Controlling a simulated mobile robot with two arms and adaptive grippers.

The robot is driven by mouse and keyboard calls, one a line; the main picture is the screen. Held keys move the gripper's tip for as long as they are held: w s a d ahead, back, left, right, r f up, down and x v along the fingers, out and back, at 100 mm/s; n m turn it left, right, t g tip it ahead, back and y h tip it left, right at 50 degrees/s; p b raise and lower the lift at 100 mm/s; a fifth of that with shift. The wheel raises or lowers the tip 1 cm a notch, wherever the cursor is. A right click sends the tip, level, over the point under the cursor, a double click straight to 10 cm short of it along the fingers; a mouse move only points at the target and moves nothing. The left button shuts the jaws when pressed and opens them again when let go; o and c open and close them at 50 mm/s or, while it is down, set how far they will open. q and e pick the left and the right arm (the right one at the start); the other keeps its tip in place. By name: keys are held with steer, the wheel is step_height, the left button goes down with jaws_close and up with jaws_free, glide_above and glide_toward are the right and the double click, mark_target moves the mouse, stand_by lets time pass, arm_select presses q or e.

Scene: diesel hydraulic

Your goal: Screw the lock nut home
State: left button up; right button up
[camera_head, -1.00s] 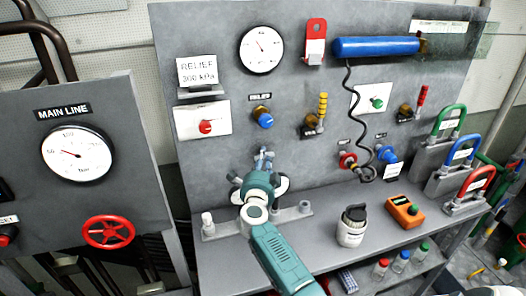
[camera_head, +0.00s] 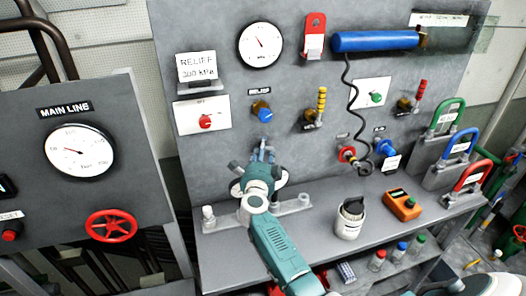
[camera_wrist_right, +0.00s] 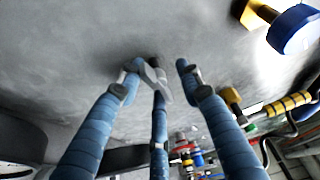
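The relief valve (camera_head: 262,111), with a brass body and blue knob under the RELIEF label, sticks out of the grey panel. I cannot make out the lock nut as a separate part; brass shows behind the knob (camera_wrist_right: 295,28) at the upper right of the right wrist view. My right gripper (camera_head: 263,150) is below the valve in the head view, close to the panel and apart from the knob. My left gripper is not in view.
The RELIEF 300 kPa sign (camera_head: 198,68) and red knob (camera_head: 206,121) are left of the valve; a yellow-handled valve (camera_head: 321,103) is right. The shelf below carries a black-topped container (camera_head: 349,220) and an orange device (camera_head: 402,205). A red handwheel (camera_head: 112,226) is on the left panel.

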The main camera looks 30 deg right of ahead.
steer(key=shift+a+f, duration=0.1)
steer(key=shift+s+a+f, duration=0.1)
steer(key=shift+s+a, duration=0.15)
steer(key=shift+s, duration=0.05)
steer(key=v, duration=1.1)
steer(key=shift+r, duration=0.2)
steer(key=shift+s, duration=0.15)
